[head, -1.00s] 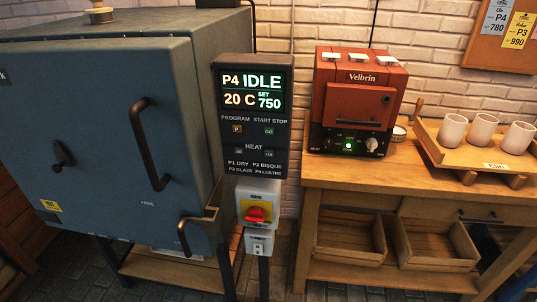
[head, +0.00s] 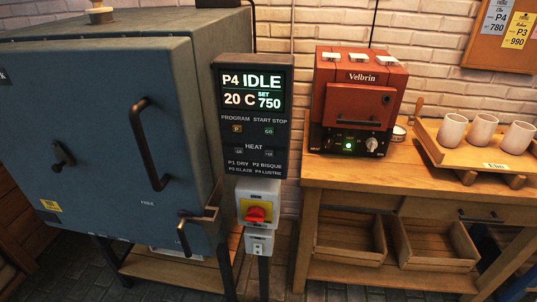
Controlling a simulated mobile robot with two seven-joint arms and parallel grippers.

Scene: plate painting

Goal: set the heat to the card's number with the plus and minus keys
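The kiln control panel (head: 254,118) stands upright in the middle of the head view. Its display (head: 252,91) reads P4 IDLE, 20 C, SET 750. Under the word HEAT are two small keys, the minus key (head: 238,152) on the left and the plus key (head: 268,153) on the right. A white card (head: 495,20) on the board at the top right reads P4 780. A yellow card (head: 518,31) beside it reads P3 990. Neither of my grippers is in view.
A large blue-grey kiln (head: 100,140) with a black handle fills the left. A red switch (head: 257,214) is below the panel. On the right, a wooden bench (head: 420,190) holds a small red kiln (head: 358,95) and a tray (head: 478,158) with three white cups.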

